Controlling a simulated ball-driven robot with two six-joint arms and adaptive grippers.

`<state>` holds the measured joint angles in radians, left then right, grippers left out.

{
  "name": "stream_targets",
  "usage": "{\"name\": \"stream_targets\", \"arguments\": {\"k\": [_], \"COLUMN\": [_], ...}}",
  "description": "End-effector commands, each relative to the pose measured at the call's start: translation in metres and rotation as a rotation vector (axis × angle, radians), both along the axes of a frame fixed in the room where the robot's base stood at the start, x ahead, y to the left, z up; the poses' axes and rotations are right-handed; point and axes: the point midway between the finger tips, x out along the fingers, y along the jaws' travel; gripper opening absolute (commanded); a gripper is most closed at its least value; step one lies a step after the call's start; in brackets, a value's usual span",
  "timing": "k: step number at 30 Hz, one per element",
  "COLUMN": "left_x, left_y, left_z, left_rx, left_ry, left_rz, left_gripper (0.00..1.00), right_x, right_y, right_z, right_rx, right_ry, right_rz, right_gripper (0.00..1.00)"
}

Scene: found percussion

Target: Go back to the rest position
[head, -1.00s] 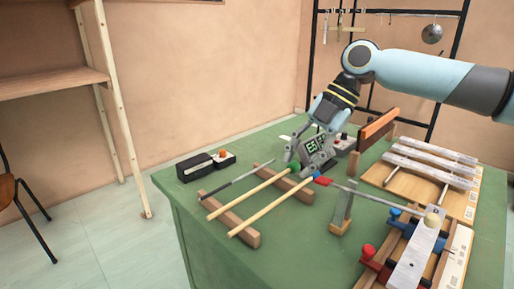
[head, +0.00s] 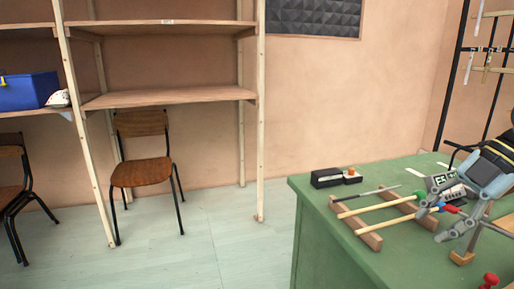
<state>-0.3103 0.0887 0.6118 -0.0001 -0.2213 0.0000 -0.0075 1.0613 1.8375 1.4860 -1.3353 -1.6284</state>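My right gripper (head: 432,226) is at the right edge of the head view, over the green table (head: 330,240). Its two grey fingers are spread apart, with nothing seen held between them. It is close to the right ends of the sticks (head: 378,208), which lie across a wooden rack (head: 368,238). The red and blue end of a mallet (head: 452,210) shows beside the fingers. Most of my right arm is cut off by the frame edge. My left gripper is not in view.
A black box (head: 327,178) and a small device with an orange knob (head: 352,176) sit at the table's back left. Wooden shelves (head: 170,97) and a chair (head: 145,170) stand left. The floor between is clear.

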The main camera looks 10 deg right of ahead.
Motion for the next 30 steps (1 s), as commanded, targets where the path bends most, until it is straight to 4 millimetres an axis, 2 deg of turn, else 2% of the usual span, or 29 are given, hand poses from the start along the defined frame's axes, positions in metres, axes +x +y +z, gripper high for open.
{"name": "stream_targets", "arguments": {"k": [10, 14, 18, 22, 27, 30], "left_x": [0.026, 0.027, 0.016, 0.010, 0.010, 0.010], "left_y": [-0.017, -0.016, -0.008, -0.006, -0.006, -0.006], "left_z": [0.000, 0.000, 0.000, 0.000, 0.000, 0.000], "left_rx": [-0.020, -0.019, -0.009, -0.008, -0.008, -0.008], "left_ry": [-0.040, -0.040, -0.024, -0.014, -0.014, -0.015], "left_rz": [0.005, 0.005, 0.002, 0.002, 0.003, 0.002], "left_gripper": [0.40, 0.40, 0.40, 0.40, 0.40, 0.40], "right_x": [-0.030, -0.048, -0.073, -0.096, -0.125, -0.139], "right_y": [0.034, 0.055, 0.081, 0.104, 0.125, 0.131], "right_z": [-0.049, -0.073, -0.097, -0.113, -0.119, -0.118], "right_rx": [-0.023, -0.037, -0.052, -0.057, -0.046, -0.034], "right_ry": [0.107, 0.161, 0.219, 0.261, 0.296, 0.308], "right_rz": [-0.137, -0.243, -0.410, -0.617, -0.931, -1.114], "right_gripper": [0.34, 0.34, 0.34, 0.34, 0.34, 0.34]}}
